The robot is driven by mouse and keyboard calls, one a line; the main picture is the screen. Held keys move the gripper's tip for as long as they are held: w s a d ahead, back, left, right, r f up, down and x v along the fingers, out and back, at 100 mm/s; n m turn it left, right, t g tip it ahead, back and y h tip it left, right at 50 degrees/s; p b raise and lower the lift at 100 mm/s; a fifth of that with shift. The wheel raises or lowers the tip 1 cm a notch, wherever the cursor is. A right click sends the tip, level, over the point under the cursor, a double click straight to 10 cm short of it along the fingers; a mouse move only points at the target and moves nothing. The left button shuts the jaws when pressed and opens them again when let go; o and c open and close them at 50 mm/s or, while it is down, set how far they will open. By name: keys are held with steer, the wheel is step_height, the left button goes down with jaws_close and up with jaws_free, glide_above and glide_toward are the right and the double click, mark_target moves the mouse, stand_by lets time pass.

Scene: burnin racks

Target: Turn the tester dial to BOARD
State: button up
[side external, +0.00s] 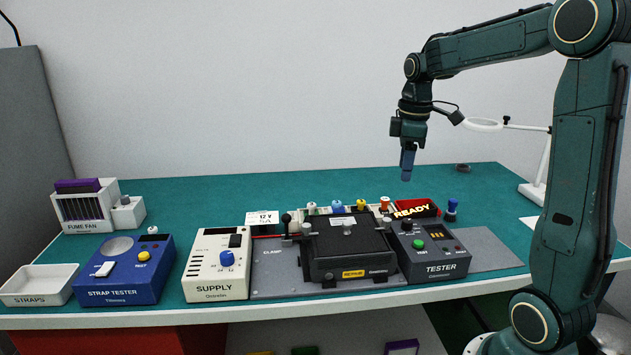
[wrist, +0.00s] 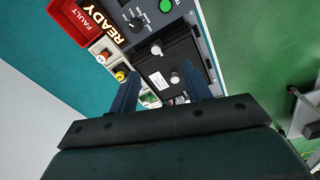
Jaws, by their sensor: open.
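The tester (side external: 436,264) is a dark grey box at the right of the row of devices, with a green button (side external: 418,244) on top. Its dial (wrist: 137,24) is a black knob with a light pointer in the wrist view; its labels are too small to read, so I cannot tell its setting. In the side view the dial (side external: 407,226) is a small dark knob at the tester's back left. My gripper (side external: 407,172) is open and empty, pointing down well above the bench behind the tester. Its two fingers (wrist: 160,92) show apart in the wrist view.
A black lidded fixture (side external: 350,247) stands left of the tester. The supply (side external: 216,265) and strap tester (side external: 125,270) are farther left.

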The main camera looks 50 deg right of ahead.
steer(key=n+g, duration=0.1)
glide_above(407, 220)
step_height(407, 220, down, 3)
steer(key=shift+w+d+f+y, duration=0.1)
steer(key=shift+d+y, duration=0.15)
steer(key=shift+y, duration=0.05)
steer(key=f, duration=1.3)
steer(key=shift+a+f, duration=0.25)
steer(key=shift+f, duration=0.15)
steer(key=c, duration=1)
